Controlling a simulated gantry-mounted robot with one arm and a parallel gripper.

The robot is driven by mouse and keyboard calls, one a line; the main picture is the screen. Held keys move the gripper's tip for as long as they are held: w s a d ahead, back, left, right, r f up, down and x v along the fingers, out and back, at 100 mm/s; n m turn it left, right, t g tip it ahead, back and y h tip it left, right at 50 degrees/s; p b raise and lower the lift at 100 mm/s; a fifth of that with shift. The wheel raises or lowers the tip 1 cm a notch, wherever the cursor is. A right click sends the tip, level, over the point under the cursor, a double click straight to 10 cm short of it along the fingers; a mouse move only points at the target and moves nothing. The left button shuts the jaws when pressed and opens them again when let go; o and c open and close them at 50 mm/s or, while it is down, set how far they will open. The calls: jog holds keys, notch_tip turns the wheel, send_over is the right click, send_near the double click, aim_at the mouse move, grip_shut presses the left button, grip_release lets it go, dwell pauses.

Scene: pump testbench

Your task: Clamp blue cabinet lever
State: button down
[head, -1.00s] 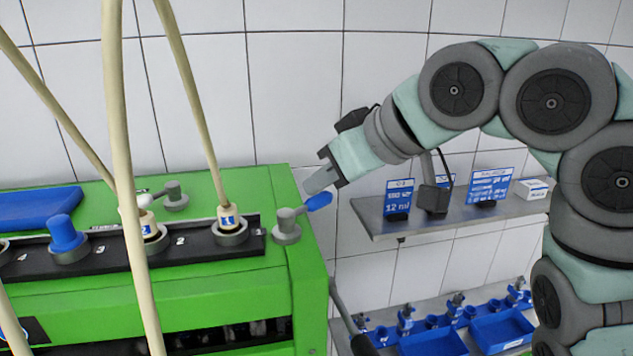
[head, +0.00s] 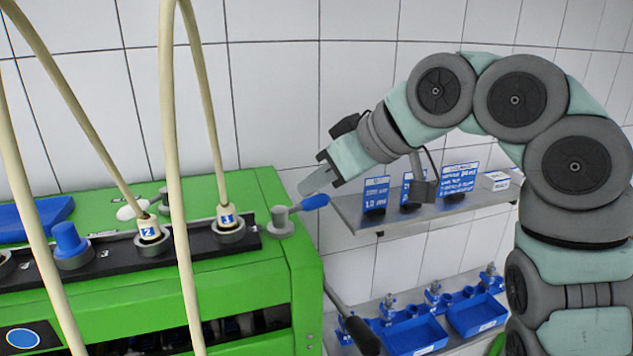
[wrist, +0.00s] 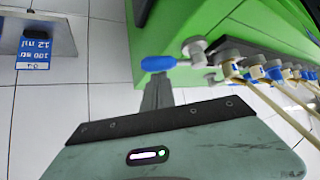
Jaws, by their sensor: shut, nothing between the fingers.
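The cabinet is a green box (head: 250,280) at the left of the head view. A lever with a blue handle (head: 316,202) and a grey pivot (head: 280,222) sits at its top right corner, the handle pointing right past the edge. My gripper (head: 308,188) is shut and empty, its fingertips right behind the blue handle. In the wrist view the shut fingers (wrist: 157,92) point at the blue handle (wrist: 158,63), very close to it. I cannot tell whether they touch. The grey pivot (wrist: 194,48) is also clear there.
Hoses (head: 180,170) hang in front of the cabinet into a black rail (head: 110,258) with a blue plug (head: 68,242). A second lever has a white handle (head: 132,210). A shelf (head: 350,213) with blue signs stands behind my arm; blue trays (head: 415,336) lie lower right.

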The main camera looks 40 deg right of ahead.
jog(key=w+r+p, duration=0.2)
jog(key=w, duration=0.2)
jog(key=a+p+v, duration=0.1)
jog(key=v, duration=0.9)
jog(key=shift+s+a, duration=0.35)
jog(key=shift+a, duration=0.15)
jog(key=shift+f, duration=0.1)
